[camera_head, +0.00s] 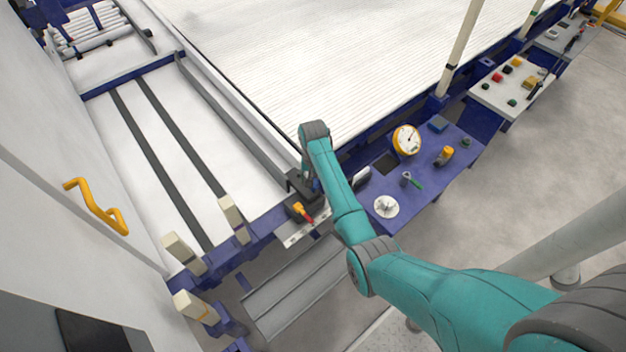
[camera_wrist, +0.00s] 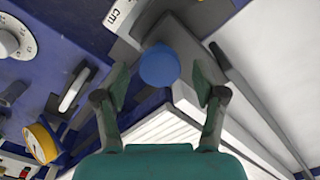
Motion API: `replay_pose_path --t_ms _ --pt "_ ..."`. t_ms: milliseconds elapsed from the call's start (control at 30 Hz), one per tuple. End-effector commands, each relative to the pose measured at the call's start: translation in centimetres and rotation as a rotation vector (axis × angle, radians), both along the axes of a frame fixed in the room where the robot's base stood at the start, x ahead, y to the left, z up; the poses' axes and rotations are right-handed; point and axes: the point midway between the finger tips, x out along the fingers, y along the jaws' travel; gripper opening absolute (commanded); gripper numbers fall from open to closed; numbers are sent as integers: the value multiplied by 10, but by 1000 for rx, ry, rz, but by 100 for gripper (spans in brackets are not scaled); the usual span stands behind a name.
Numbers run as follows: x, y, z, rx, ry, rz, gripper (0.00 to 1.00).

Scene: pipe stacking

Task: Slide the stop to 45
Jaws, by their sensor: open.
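The stop (camera_head: 301,210), a dark block with a yellow part and a red tip, sits by the pale scale strip (camera_head: 294,237) at the table's front edge. In the wrist view the scale strip (camera_wrist: 121,14) shows "cm"; its numbers are not readable. My gripper (camera_head: 303,184) is at the stop, partly hidden by my teal arm. In the wrist view my gripper (camera_wrist: 160,80) is open, its fingers on either side of a round blue knob (camera_wrist: 158,65). I cannot tell whether they touch it, or whether the knob belongs to the stop.
A blue control panel (camera_head: 460,150) with a yellow gauge (camera_head: 407,140), a white dial (camera_head: 386,206) and levers lies right of my gripper. Cream posts (camera_head: 234,218) stand left of the stop. A grey tray (camera_head: 295,287) lies below. Ribbed white bed (camera_head: 340,60) stretches behind.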

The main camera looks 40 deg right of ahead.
Motion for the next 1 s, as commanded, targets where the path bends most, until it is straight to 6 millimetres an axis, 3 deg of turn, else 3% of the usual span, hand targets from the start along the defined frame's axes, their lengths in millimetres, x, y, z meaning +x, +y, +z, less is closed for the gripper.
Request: replay_pose_path --t_ms 367,600,667,867,1000 --pt "0 0 -6 0 0 0 70" --pt "0 0 -6 0 0 0 12" --pt "0 0 -6 0 0 0 0" --pt "0 -4 -6 0 0 -1 0" --pt "1 -26 -5 -1 -1 -4 0"
